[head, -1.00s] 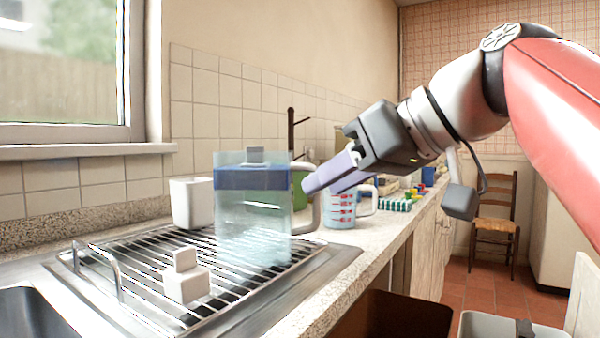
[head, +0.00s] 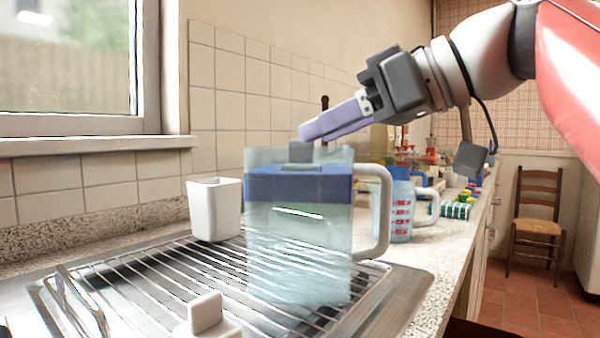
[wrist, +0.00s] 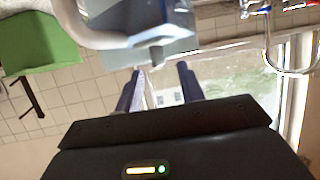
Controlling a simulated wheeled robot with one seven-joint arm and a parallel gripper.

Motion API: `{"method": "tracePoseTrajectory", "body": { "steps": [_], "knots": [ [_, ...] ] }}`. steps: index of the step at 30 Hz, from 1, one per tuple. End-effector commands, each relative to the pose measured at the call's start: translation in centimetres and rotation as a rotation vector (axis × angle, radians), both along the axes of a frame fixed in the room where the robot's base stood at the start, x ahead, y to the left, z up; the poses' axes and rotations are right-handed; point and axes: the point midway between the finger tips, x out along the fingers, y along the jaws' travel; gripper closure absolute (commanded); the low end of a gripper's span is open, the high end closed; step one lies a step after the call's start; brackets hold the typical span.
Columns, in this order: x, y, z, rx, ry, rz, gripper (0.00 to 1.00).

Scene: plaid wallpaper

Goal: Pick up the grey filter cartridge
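A clear pitcher (head: 295,235) with a blue band (head: 298,184) and a pale handle (head: 386,215) stands on the wire drying rack. A small grey block, apparently the grey filter cartridge (head: 300,151), shows at the pitcher's top. It also shows as a grey stub in the wrist view (wrist: 157,55). My gripper (head: 306,131) is beside and slightly above it in the head view, its purple fingers pointing left. In the wrist view my fingertips (wrist: 160,70) are apart with nothing held, and the stub lies just beyond them, roughly centred. The cartridge's lower part is hidden.
A white cup (head: 215,208) stands behind the pitcher at left. A white block (head: 207,318) is on the rack (head: 150,275) in front. A measuring jug (head: 401,210) stands to the right. A green box (wrist: 35,42) shows in the wrist view.

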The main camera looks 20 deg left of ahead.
Motion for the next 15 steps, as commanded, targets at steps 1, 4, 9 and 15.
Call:
{"method": "tracePoseTrajectory", "body": {
  "steps": [1, 4, 9, 15],
  "knots": [
    [0.1, 0.6, -0.2, -0.002, 0.001, 0.002, 0.61],
    [0.4, 2.1, -0.7, -0.002, 0.002, 0.001, 0.61],
    [0.7, 3.9, -1.6, -0.001, 0.001, 0.0, 0.61],
    [0.8, 4.2, -1.8, -0.001, 0.0, -0.001, 0.61]
  ]
}}
